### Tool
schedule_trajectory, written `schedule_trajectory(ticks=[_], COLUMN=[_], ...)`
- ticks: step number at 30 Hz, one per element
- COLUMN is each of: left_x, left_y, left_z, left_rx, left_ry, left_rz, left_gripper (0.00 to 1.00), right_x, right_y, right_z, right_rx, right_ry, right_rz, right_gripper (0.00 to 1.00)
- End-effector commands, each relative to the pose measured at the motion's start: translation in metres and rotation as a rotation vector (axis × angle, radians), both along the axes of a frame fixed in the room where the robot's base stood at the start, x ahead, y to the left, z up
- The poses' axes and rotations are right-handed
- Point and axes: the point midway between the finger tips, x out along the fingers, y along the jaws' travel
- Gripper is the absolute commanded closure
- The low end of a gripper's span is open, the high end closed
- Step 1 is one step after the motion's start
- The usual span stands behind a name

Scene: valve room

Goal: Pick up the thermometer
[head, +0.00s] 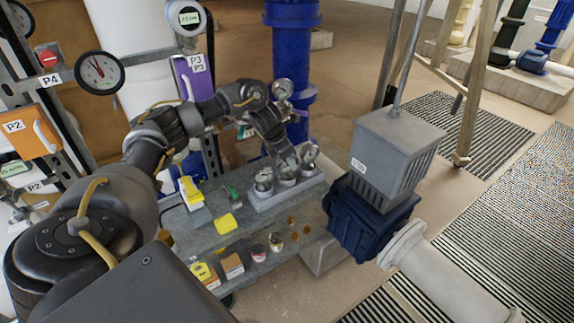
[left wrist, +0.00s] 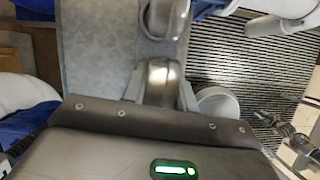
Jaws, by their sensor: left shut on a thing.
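A grey rack block (head: 262,203) on the bench holds several round dial instruments in a row. My left gripper (head: 287,165) reaches down over the middle one, which I take as the thermometer (head: 287,180); its markings are too small to read. In the left wrist view, the two fingers of my left gripper (left wrist: 161,92) are shut on its round metal body (left wrist: 160,80). It still appears to be at its place in the block. One dial (head: 263,178) stands to its left and another (head: 309,152) to its right. My right gripper is not in view.
A blue valve with a grey actuator (head: 395,150) stands close on the right. A blue pipe (head: 293,50) rises behind.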

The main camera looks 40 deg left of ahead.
Motion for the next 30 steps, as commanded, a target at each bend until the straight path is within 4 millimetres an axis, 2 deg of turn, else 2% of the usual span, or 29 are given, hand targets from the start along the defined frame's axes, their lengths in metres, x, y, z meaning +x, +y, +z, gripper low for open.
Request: schedule_trajectory(ticks=[4,7,12,15,18,23,30], left_x=[0.001,0.001,0.002,0.001,0.001,0.000,0.000], left_y=[0.000,0.000,0.000,0.000,0.000,0.000,0.000], left_z=[0.004,0.015,0.049,0.072,0.086,0.098,0.101], left_rx=[-0.001,-0.001,0.000,0.001,0.002,0.000,0.000], left_ry=[-0.002,-0.005,-0.008,-0.006,-0.005,-0.002,-0.001], left_rz=[0.000,-0.001,-0.001,-0.001,-0.001,-0.001,0.000], left_gripper=[0.90,0.90,0.90,0.90,0.90,0.90,0.90], right_x=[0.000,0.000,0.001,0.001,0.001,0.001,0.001], right_y=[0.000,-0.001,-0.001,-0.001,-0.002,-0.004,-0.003], right_z=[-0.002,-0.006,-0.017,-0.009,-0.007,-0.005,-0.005], right_rx=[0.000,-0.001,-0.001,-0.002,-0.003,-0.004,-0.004], right_ry=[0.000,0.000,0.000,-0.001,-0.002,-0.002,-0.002], right_rz=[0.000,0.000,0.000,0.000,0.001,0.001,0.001], right_gripper=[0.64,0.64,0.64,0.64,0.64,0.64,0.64])
